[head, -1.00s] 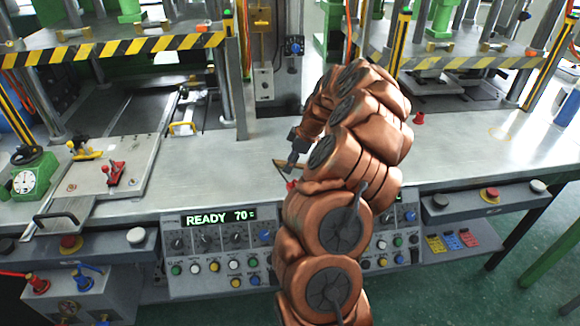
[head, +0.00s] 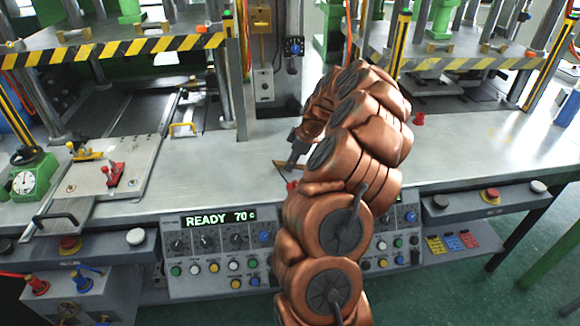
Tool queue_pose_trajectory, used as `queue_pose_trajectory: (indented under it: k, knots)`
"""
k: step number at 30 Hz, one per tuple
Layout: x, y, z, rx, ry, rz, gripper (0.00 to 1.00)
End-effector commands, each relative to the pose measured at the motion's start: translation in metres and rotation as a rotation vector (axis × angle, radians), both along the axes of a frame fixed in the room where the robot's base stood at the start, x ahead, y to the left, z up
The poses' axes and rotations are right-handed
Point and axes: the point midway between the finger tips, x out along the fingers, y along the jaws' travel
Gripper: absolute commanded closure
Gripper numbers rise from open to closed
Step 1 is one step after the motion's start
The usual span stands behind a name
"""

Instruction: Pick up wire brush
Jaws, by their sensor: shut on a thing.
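The wire brush (head: 284,164) shows as a thin brown strip low over the metal worktop, just left of my copper-coloured arm. My gripper (head: 292,164) points down at it, with its dark fingers around the brown strip. The gripper is shut on the brush. Most of the brush and part of the fingers are hidden behind the fingers and arm. I cannot tell whether the brush still touches the worktop.
A red button (head: 292,186) sits at the worktop's front edge near the gripper. A control panel (head: 213,244) reads READY 70 C. A plate with red and yellow toggle clamps (head: 115,173) lies at left. Machine posts (head: 240,90) rise behind.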

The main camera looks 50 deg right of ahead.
Motion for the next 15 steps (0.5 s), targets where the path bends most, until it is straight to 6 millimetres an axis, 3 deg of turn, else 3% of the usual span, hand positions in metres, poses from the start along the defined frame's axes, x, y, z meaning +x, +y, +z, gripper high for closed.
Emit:
queue_pose_trajectory:
  k: [15]
  knots:
    - [-0.0001, 0.0002, 0.0055, 0.001, 0.0, 0.0, 1.0]
